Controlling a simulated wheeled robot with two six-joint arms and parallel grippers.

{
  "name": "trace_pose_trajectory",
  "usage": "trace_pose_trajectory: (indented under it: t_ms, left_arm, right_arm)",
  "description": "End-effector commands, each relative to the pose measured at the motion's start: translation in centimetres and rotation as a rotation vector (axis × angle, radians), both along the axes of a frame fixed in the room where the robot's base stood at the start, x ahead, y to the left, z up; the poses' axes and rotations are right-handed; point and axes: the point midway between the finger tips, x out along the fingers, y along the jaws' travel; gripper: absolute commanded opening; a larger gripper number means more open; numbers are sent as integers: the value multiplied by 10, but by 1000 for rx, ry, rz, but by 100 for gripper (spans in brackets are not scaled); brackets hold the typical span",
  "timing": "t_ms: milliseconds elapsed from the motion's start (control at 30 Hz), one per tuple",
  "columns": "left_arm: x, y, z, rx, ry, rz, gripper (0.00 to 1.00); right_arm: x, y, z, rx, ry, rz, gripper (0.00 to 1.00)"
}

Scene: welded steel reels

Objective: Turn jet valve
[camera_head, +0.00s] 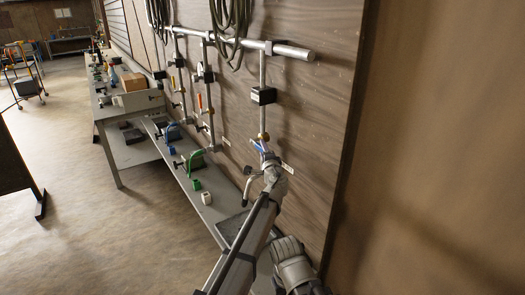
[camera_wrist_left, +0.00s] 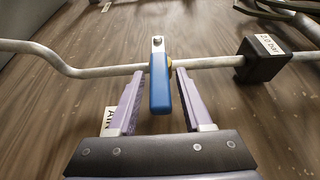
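A valve with a blue lever handle (camera_wrist_left: 160,85) sits on a grey pipe (camera_wrist_left: 95,72) in the left wrist view. The lever stands between the two purple fingers of my left gripper (camera_wrist_left: 160,73), with a visible gap on each side. The gripper is open, its fingertips close to the pipe. In the head view, my left gripper (camera_head: 265,150) is at the lower part of the right-hand vertical pipe (camera_head: 262,105), just below a brass fitting (camera_head: 263,136). The lever is hard to make out there.
A black box (camera_wrist_left: 264,60) labelled with a bar value sits on the pipe. Other vertical pipes with valves run along the wooden wall to the left.

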Motion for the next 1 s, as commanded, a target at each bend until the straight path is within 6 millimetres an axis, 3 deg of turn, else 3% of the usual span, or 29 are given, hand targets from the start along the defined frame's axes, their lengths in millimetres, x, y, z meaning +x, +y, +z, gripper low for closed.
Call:
trace_pose_trajectory:
  t_ms: [67, 400, 1000]
  left_arm:
    - [0, 0, 0, 0, 0, 0, 40]
    - [0, 0, 0, 0, 0, 0, 1]
    - [-1, 0, 0, -1, 1, -1, 0]
  right_arm:
    - [0, 0, 0, 0, 0, 0, 50]
    - [0, 0, 0, 0, 0, 0, 50]
    - [0, 0, 0, 0, 0, 0, 50]
